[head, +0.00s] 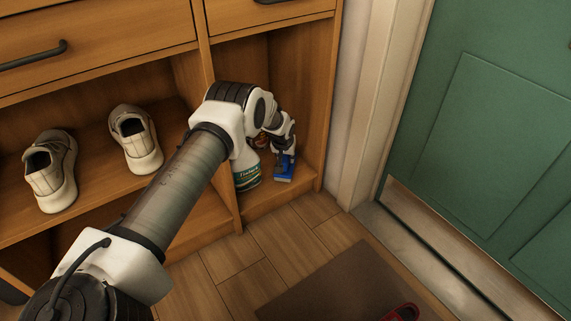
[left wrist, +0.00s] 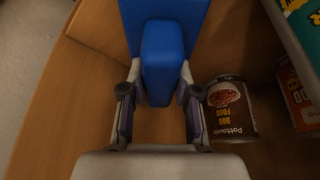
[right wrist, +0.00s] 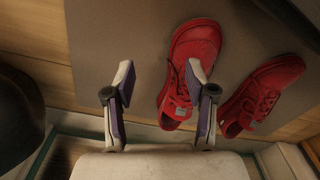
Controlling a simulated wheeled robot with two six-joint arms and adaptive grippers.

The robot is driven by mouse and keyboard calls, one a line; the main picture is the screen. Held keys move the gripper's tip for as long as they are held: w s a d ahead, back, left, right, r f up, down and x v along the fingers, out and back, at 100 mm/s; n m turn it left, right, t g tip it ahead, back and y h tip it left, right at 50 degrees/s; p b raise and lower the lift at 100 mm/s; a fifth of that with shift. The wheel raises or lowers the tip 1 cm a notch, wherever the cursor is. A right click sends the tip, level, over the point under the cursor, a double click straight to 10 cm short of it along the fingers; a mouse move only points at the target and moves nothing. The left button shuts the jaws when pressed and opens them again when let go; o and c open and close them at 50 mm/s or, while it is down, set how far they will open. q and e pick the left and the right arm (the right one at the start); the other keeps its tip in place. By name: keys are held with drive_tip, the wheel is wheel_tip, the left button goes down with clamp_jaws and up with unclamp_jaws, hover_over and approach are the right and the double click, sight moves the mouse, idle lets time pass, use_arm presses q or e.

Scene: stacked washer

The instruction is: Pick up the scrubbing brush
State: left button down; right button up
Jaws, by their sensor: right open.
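The scrubbing brush (head: 284,170) is blue and sits at the front of the right-hand cubby of the wooden cabinet. In the left wrist view its blue handle (left wrist: 163,62) stands between the fingers of my left gripper (left wrist: 162,72). The fingers are drawn in close on both sides of the handle and look shut on it. In the head view my left gripper (head: 284,148) reaches down onto the brush, and its fingertips are partly hidden. My right gripper (right wrist: 160,75) is open and empty, above red shoes (right wrist: 190,70).
A dog food can (left wrist: 232,108) and another can (left wrist: 298,95) are close beside the left gripper. The cubby's side wall (head: 311,100) is near on the right. Light shoes (head: 135,138) sit on the left shelf.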

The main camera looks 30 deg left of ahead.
use_arm(q)
drive_tip(key=shift+s, duration=0.1)
drive_tip(key=r+p, duration=0.2)
drive_tip(key=p, duration=0.1)
drive_tip(key=r+p, duration=0.3)
drive_tip(key=shift+s+d+r, duration=0.1)
drive_tip(key=shift+s+d, duration=0.05)
drive_tip(key=shift+s, duration=0.05)
drive_tip(key=s+d+p, duration=0.8)
drive_tip(key=s+p, duration=0.4)
drive_tip(key=p, duration=1.8)
drive_tip(key=shift+s+d, duration=0.3)
drive_tip(key=shift+s, duration=0.1)
